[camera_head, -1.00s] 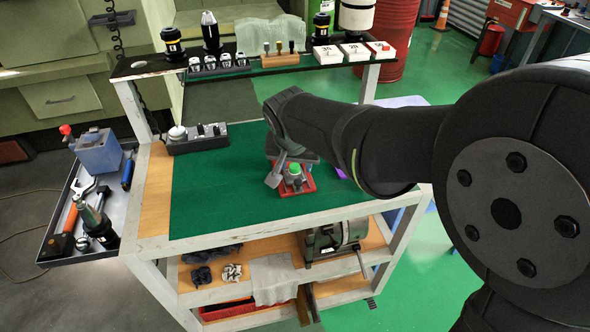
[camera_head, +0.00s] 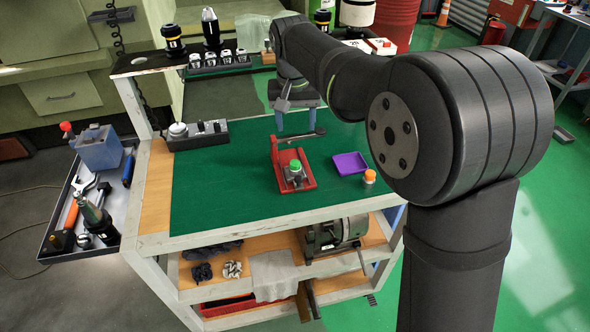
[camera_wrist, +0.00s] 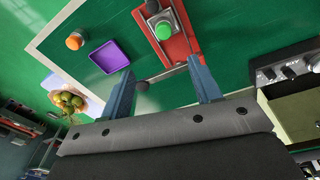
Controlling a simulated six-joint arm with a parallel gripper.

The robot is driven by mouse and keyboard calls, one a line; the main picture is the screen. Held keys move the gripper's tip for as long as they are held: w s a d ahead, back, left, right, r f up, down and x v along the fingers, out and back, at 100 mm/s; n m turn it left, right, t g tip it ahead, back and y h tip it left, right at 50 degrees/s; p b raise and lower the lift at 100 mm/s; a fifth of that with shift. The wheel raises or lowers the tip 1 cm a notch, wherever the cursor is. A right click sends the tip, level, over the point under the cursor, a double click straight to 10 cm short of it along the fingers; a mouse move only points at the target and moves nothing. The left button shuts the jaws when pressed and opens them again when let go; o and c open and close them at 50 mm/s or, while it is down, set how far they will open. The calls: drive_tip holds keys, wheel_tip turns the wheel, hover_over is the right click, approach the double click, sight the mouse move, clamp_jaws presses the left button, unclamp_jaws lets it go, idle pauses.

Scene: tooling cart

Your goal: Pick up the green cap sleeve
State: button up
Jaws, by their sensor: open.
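The green cap sleeve (camera_head: 295,165) sits upright on a grey metal block in a red fixture (camera_head: 308,183) on the green mat. In the wrist view the green cap (camera_wrist: 163,31) shows at the top, on the grey block in the red fixture (camera_wrist: 178,47). My gripper (camera_head: 296,122) hangs behind the fixture and above the mat, apart from the cap. In the wrist view my gripper (camera_wrist: 163,82) has its two blue fingers spread wide with nothing held between them.
A purple tray (camera_head: 349,163) and an orange-topped piece (camera_head: 369,177) stand right of the fixture. A dark bar (camera_head: 300,137) reaches across the fixture's back. A grey control box (camera_head: 198,136) sits at the mat's back left. The mat's left part is clear.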

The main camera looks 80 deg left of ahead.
sight(295, 162)
drive_tip(key=shift+n+g+h, duration=0.4)
drive_tip(key=shift+n+h, duration=0.1)
drive_tip(key=f, duration=0.5)
drive_tip(key=a+f, duration=0.1)
drive_tip(key=f, duration=0.9)
drive_tip(key=shift+w+a+f, duration=0.1)
drive_tip(key=shift+a+f, duration=0.05)
drive_tip(key=shift+a, duration=0.1)
drive_tip(key=c, duration=1.2)
